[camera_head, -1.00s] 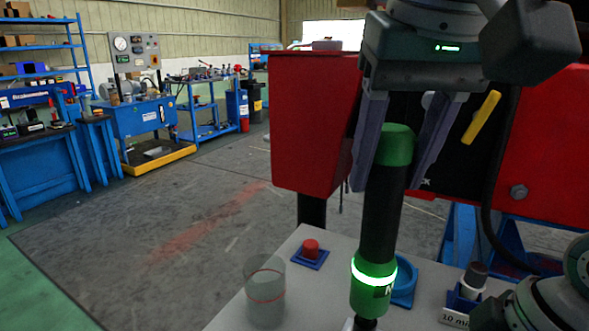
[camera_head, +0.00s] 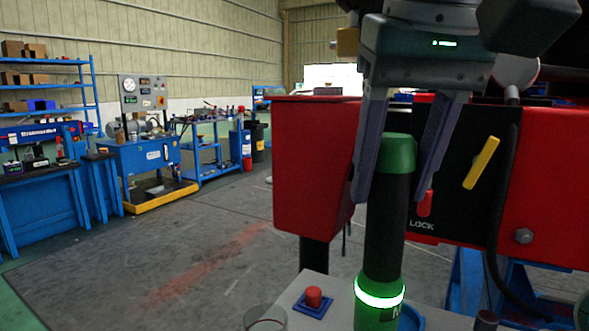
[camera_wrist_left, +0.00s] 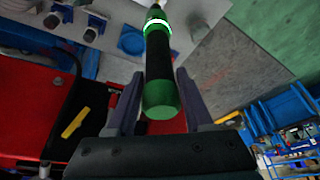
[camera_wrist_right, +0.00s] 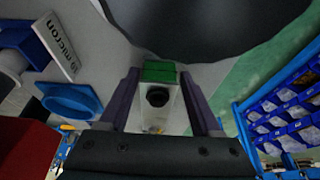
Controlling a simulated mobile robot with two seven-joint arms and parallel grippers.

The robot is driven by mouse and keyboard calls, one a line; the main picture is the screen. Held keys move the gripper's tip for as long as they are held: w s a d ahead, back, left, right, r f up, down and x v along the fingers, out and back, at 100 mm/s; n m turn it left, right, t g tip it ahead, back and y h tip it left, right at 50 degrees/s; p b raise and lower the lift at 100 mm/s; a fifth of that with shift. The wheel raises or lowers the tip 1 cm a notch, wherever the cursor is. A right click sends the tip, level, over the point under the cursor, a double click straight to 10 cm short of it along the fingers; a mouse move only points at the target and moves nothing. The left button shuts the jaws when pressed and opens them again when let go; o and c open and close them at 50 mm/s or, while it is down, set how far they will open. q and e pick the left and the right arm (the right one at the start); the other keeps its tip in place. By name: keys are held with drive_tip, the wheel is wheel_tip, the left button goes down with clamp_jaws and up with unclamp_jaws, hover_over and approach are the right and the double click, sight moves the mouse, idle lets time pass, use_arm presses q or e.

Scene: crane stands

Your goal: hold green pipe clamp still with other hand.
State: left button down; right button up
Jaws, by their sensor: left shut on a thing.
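A black cylinder with green ends and a glowing green ring (camera_head: 385,230) stands upright over the grey table (camera_head: 340,318). My left gripper (camera_head: 389,196) comes down from above with its fingers on either side of the cylinder's green top. The cylinder also shows between the fingers in the left wrist view (camera_wrist_left: 158,60). My right gripper (camera_wrist_right: 159,76) shows only in its own wrist view. Its fingers stand apart on either side of a green block (camera_wrist_right: 159,70) with a pale, dark-centred part below. No separate pipe clamp is clearly recognisable.
A red button on a blue base (camera_head: 313,300) and a clear beaker (camera_head: 266,318) are left of the cylinder. A red box (camera_head: 315,160) and a black lock panel with a yellow handle (camera_head: 482,163) are behind. The right wrist view shows a blue ring holder (camera_wrist_right: 70,100) and a micron label (camera_wrist_right: 58,45).

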use_arm(q)
drive_tip(key=shift+r, duration=0.1)
use_arm(e)
drive_tip(key=o, duration=0.3)
